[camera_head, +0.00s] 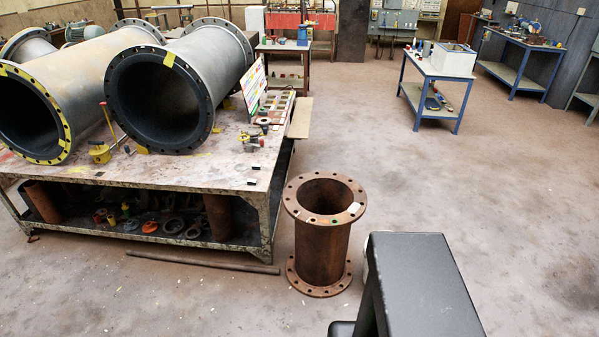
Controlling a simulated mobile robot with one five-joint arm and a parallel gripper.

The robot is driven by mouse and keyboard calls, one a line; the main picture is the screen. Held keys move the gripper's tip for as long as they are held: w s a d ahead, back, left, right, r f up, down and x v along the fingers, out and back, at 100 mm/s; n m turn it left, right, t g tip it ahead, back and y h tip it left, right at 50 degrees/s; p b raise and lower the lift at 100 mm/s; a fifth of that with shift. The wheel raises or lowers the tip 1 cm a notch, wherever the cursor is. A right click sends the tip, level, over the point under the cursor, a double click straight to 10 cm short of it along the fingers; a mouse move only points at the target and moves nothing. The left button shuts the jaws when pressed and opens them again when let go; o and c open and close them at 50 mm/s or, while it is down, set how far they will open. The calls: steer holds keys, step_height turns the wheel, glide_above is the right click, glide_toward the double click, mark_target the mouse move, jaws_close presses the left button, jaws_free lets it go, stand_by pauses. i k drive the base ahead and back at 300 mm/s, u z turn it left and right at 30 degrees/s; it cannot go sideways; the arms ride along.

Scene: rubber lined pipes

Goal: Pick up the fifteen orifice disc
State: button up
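I cannot pick out a separate disc with fifteen holes for certain. A rusty flanged pipe (322,250) stands upright on the floor near the middle. Its round top flange (294,205) has many bolt holes around the rim and a small pale tag on its right side. Several small rings and discs lie on the table's lower shelf, among them a grey ring (173,226); their holes are too small to count. A small round part (264,122) lies on the table top near its right end. My gripper is not in view.
A worn metal table (215,178) at the left bears large rubber-lined pipes (181,95). A thin rod (202,263) lies on the floor before it. Blue benches (437,76) stand at the back right. The floor at right is clear.

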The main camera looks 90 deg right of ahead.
mark_target(240, 181)
steer(key=z, duration=2.55)
steer(key=i, duration=2.15)
steer(key=z, duration=0.05)
